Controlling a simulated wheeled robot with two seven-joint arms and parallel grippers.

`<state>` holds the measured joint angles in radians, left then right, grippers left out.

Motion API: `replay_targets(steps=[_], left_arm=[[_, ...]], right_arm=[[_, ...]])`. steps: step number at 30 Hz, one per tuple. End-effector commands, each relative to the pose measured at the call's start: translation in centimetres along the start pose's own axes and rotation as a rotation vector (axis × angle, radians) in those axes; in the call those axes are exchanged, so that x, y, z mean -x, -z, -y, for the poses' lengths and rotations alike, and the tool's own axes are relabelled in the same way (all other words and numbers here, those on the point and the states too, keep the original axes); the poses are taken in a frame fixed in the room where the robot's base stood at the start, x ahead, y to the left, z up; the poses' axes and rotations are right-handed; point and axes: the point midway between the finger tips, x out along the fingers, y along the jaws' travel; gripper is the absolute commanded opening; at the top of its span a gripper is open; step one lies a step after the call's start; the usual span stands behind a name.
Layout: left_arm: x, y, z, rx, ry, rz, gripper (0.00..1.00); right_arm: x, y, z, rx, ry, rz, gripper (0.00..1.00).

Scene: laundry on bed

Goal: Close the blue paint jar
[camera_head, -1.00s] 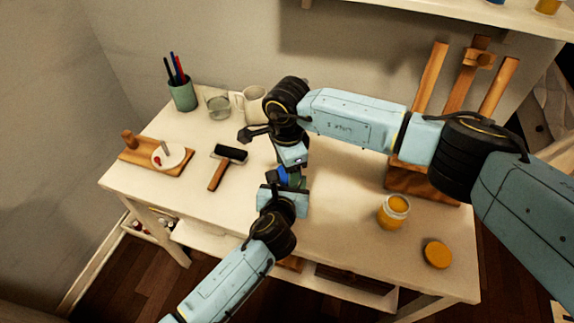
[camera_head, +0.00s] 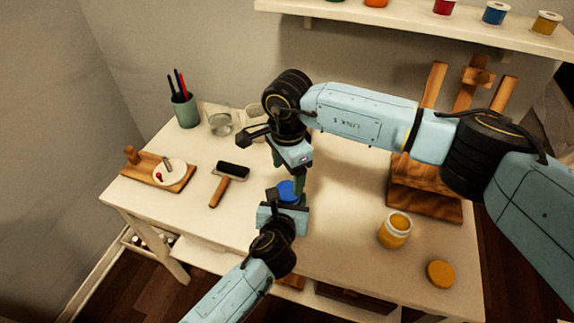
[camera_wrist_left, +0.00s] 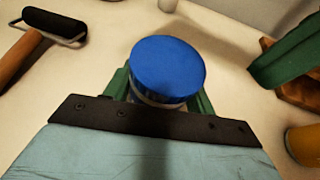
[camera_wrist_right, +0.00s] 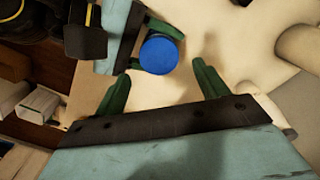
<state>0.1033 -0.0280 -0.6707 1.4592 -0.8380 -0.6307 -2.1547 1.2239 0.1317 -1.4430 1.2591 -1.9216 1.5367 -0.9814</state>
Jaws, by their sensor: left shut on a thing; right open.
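The blue paint jar (camera_wrist_left: 160,100) stands on the table with its blue lid (camera_wrist_left: 167,68) sitting level on its top. The lid also shows in the head view (camera_head: 289,191) and in the right wrist view (camera_wrist_right: 159,54). My left gripper (camera_wrist_left: 160,98) is shut on the jar's body below the lid, one green finger on each side. My right gripper (camera_wrist_right: 162,85) is open and empty just above the lid, its fingers apart and clear of it. Whether the lid is fully tightened cannot be told.
An open yellow jar (camera_head: 395,230) and its loose yellow lid (camera_head: 440,273) stand at the right, near the easel (camera_head: 425,190). A brayer (camera_head: 229,180), a palette board (camera_head: 158,170), a pen cup (camera_head: 185,108) and a glass (camera_head: 220,123) are at the left.

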Motion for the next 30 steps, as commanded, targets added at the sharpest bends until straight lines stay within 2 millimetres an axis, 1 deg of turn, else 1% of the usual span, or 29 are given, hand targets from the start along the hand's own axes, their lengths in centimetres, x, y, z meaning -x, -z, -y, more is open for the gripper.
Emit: replay_targets(steps=[6, 9, 13, 18, 27, 30], left_arm=[[0.1, 0.0, 0.2, 0.001, 0.003, 0.000, 0.00], [0.1, 0.0, 0.2, 0.001, 0.004, 0.001, 0.00], [0.1, -0.1, 0.2, 0.002, 0.004, 0.002, 0.00], [0.0, -0.2, 0.2, 0.002, 0.004, 0.004, 0.00], [0.0, -0.3, 0.2, 0.002, 0.004, 0.005, 0.00], [0.0, -0.3, 0.2, 0.002, 0.004, 0.005, 0.00]], right_arm=[[1.5, 0.0, 0.1, 0.354, 0.002, -0.002, 0.73], [2.0, -0.1, 0.0, 0.503, 0.000, -0.001, 0.73], [2.6, -0.1, 0.0, 0.647, -0.001, -0.001, 0.73], [2.9, -0.2, 0.0, 0.731, -0.001, 0.000, 0.73], [2.9, -0.2, 0.0, 0.737, -0.001, 0.001, 0.73], [2.5, -0.2, 0.0, 0.736, -0.002, 0.001, 0.73]])
